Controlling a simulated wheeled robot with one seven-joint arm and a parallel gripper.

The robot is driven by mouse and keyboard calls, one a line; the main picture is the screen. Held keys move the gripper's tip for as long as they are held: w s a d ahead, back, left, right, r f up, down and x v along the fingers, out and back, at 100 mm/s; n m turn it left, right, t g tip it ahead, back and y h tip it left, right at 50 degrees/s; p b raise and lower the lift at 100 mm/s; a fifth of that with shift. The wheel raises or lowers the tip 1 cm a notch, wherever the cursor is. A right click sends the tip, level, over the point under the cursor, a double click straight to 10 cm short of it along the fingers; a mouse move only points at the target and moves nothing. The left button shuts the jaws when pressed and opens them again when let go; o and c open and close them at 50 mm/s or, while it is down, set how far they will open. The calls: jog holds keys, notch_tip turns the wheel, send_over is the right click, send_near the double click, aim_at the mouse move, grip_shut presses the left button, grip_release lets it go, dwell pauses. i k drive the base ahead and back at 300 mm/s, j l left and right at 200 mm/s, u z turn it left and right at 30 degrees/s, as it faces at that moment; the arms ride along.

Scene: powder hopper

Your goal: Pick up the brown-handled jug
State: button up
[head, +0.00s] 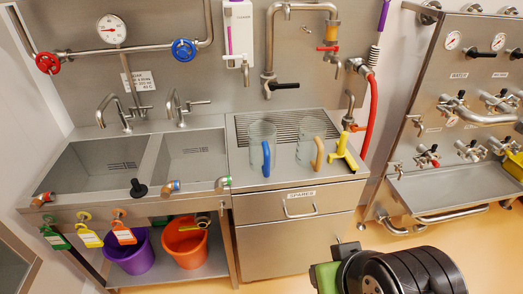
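The brown-handled jug (305,140) is a clear, see-through vessel with a tan-brown handle (319,153) on its front right side. It stands upright on the ribbed steel drainboard right of the sinks. A similar clear jug with a blue handle (262,140) stands just to its left, with a small gap between them. A yellow tool (343,150) lies close to its right. Black and green parts of my own arm show at the bottom right, well apart from the jugs. I cannot make out my gripper's fingers there.
A double sink (186,152) is left of the drainboard (288,126). A tap (270,75) and a red hose (370,115) rise behind and right of the jugs. Drawers (293,240) are below. A valve panel (470,90) stands at right. Open orange floor lies in front.

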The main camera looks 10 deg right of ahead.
aim_at(312, 133)
jog(key=i+l+u, duration=0.15)
jog(key=l+u, duration=0.3)
jog(key=i+l+u, duration=0.1)
jog(key=l+u, duration=1.2)
